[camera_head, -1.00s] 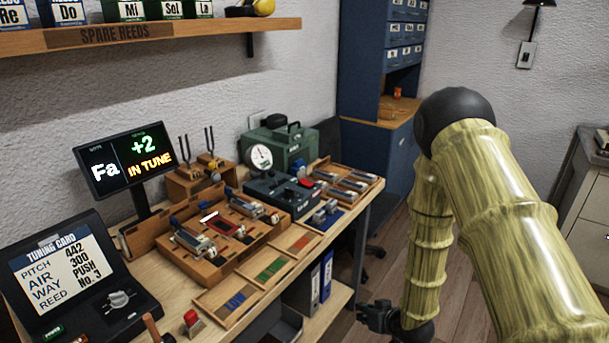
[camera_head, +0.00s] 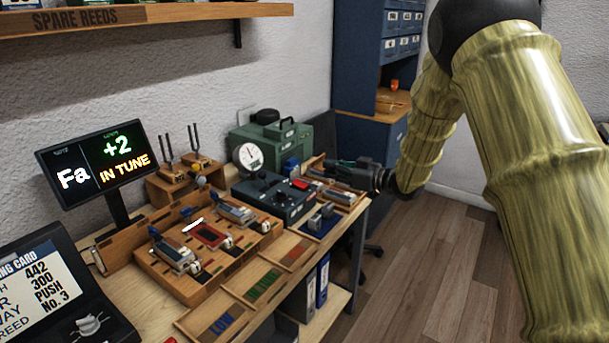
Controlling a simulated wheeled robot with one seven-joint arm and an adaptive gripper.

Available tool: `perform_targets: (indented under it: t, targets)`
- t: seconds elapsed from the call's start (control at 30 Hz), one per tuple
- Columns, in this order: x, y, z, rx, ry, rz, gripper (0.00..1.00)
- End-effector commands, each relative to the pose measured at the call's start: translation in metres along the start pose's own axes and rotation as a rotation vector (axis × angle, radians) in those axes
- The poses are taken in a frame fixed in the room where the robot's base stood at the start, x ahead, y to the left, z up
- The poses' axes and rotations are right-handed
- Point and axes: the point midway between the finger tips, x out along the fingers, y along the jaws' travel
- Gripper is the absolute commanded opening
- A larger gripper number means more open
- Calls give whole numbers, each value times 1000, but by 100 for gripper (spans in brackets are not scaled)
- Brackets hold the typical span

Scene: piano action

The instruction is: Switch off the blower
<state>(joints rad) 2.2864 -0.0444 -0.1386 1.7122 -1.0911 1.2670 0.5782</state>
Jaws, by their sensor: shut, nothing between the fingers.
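The blower is a green box (camera_head: 298,135) with a handle on top, at the back right of the bench. A round white dial gauge (camera_head: 249,155) stands at its front left. In front of it is a dark control box (camera_head: 270,195) with a red rocker (camera_head: 301,183) on its top right and some knobs. I cannot read its labels. My gripper (camera_head: 335,165) reaches in from the right, over the wooden tool tray just right of the red rocker. It is shut and empty. Its tips look close to the box, but I cannot tell whether they touch anything.
A wooden reed block (camera_head: 165,282) and tuning forks (camera_head: 183,150) stand left of the box. A screen (camera_head: 103,165) reads Fa, +2, IN TUNE. Coloured-bottomed trays (camera_head: 262,279) line the bench front. A blue cabinet (camera_head: 357,62) stands behind. Open floor (camera_head: 440,260) is at right.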

Motion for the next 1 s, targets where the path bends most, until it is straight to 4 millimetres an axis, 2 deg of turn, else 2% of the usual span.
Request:
perform_targets:
  t: [0.27, 0.77, 1.0]
  targets:
    - [18, 0, 2, 1, -3, 0, 0]
    - [99, 1, 2, 1, -2, 2, 0]
    - [105, 2, 29, 4, -2, 3, 0]
